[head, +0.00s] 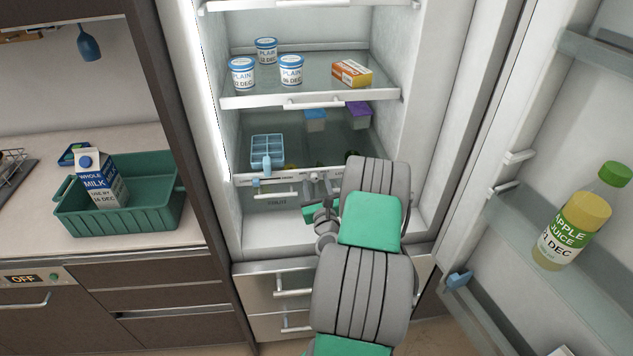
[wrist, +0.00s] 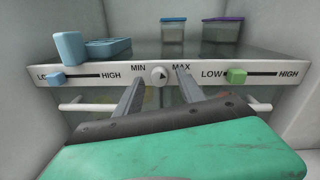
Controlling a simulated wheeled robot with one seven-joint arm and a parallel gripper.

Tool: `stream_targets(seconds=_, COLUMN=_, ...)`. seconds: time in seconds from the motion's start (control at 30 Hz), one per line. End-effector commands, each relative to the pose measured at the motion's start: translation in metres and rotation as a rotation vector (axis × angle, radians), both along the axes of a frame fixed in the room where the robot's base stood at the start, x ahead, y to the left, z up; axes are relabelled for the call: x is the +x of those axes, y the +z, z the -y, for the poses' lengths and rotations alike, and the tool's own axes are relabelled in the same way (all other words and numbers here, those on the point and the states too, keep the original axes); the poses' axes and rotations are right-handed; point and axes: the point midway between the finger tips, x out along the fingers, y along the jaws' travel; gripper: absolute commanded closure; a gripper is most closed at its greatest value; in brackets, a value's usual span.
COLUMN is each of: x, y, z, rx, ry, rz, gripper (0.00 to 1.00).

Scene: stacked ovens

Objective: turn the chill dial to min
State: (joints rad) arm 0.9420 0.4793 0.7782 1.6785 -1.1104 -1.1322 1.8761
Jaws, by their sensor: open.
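The chill dial (wrist: 158,74) is a small round pale knob on the white shelf-front strip, between the printed words MIN on its left and MAX on its right. A dark mark shows on the right part of its face; its exact setting is too small to read. My gripper (wrist: 155,80) is open, with one finger on each side of the dial. I cannot tell whether either finger touches it. In the head view my gripper (head: 313,196) is at the front of the lower fridge shelf, partly hidden by my arm.
On the same strip, a blue slider (wrist: 57,78) sits at the left and a green slider (wrist: 236,76) at the right, both near LOW. A pale handle bar (wrist: 85,107) runs below. The open fridge door (head: 520,200) with apple juice (head: 570,225) is at right.

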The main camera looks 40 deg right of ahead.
Motion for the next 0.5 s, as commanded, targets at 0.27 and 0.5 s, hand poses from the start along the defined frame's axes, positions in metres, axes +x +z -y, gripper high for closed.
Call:
stream_targets(seconds=0.27, x=-0.0002, y=-0.0004, z=-0.0003, rx=0.000, ry=0.001, rz=0.000, gripper=0.65)
stream_targets(seconds=0.5, x=-0.0003, y=-0.0003, z=-0.0002, rx=-0.001, ry=0.001, rz=-0.001, gripper=0.84)
